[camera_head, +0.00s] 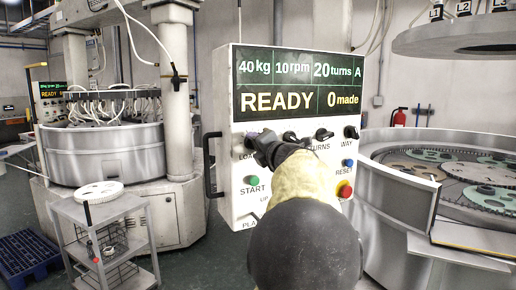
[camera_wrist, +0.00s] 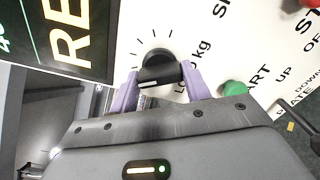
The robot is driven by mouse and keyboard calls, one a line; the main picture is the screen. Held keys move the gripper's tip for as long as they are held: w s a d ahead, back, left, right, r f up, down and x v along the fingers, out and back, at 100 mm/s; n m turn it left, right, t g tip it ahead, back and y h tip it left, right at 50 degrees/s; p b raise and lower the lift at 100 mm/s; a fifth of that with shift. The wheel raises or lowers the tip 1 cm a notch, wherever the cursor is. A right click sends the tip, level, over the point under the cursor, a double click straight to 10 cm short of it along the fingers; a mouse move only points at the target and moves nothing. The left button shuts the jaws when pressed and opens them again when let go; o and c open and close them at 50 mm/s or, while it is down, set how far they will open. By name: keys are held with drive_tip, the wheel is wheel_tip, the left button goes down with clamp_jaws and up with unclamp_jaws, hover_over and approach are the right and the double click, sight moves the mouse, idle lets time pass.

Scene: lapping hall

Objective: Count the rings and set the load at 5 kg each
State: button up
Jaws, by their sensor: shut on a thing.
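The white control panel (camera_head: 225,95) faces me. Its display (camera_head: 300,83) reads 40kg, 10rpm, 20turns, A, READY, 0 made. My gripper (camera_head: 262,146) is at the panel's lower left, at the LOAD label. In the wrist view my gripper (camera_wrist: 160,73) has its lilac fingers closed on either side of the black load knob (camera_wrist: 156,60), which has "kg" printed beside it. Several toothed ring carriers lie on the lapping plate at right, including a green one (camera_head: 430,153) and a tan one (camera_head: 408,172).
Other knobs, TURNS (camera_head: 324,134) and WAY (camera_head: 351,132), sit to the right. A green START button (camera_head: 251,180), blue RESET button (camera_head: 348,163) and red button (camera_head: 345,190) are close by. A grey trolley (camera_head: 100,208) stands at left, beside a blue pallet (camera_head: 27,255).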

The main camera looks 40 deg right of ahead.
drive_tip(key=shift+f, duration=0.15)
drive_tip(key=o, duration=1)
drive_tip(key=shift+c, duration=0.2)
drive_tip(key=shift+s, duration=0.1)
drive_tip(key=b+v, duration=0.2)
drive_tip(key=v, duration=1.5)
drive_tip(key=shift+s, duration=0.1)
